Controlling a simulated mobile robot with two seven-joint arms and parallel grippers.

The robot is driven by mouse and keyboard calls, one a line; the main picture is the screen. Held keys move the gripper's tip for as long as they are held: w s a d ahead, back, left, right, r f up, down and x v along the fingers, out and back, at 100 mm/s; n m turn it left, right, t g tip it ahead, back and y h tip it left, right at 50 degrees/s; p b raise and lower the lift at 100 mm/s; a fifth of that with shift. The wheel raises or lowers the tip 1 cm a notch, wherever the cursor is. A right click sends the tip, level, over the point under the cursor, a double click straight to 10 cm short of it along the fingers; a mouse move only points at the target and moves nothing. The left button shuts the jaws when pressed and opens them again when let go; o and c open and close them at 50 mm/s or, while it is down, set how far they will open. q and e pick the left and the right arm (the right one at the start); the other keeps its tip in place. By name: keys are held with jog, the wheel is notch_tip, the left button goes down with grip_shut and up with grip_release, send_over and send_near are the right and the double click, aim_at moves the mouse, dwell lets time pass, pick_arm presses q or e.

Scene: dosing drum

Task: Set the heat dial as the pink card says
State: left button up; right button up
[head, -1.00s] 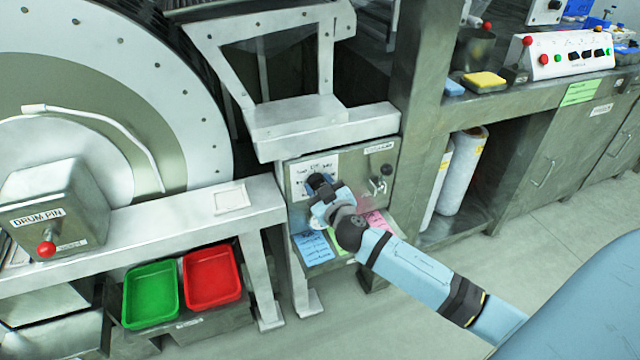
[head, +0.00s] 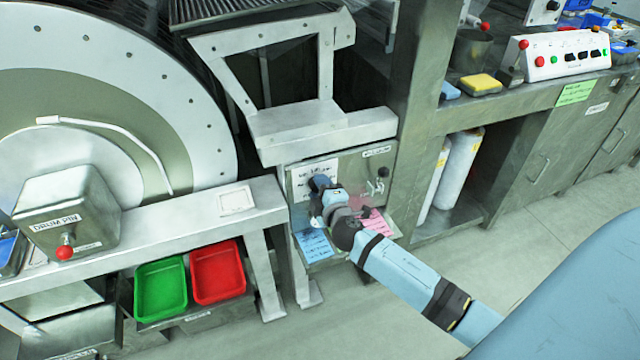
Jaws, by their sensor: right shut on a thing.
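The pink card (head: 378,222) lies on the ledge under the grey control box (head: 345,168), partly behind my right arm. Its writing is too small to read. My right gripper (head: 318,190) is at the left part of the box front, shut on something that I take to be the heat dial. The gripper hides the dial, so its setting cannot be told. A white sheet (head: 313,177) with print is on the box front, partly covered by the gripper. My left gripper is not in view.
A blue card (head: 314,245) lies on the same ledge, left of the pink one. A metal frame (head: 320,130) overhangs the box. Green (head: 161,289) and red (head: 218,272) trays sit at lower left.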

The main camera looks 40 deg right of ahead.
pick_arm(q)
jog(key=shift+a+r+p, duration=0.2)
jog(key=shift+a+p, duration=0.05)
jog(key=shift+p, duration=0.7)
pick_arm(e)
jog(key=n, duration=0.4)
jog(key=shift+n, duration=0.3)
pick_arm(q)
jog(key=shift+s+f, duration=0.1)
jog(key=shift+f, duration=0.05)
pick_arm(e)
jog(key=o, duration=0.9)
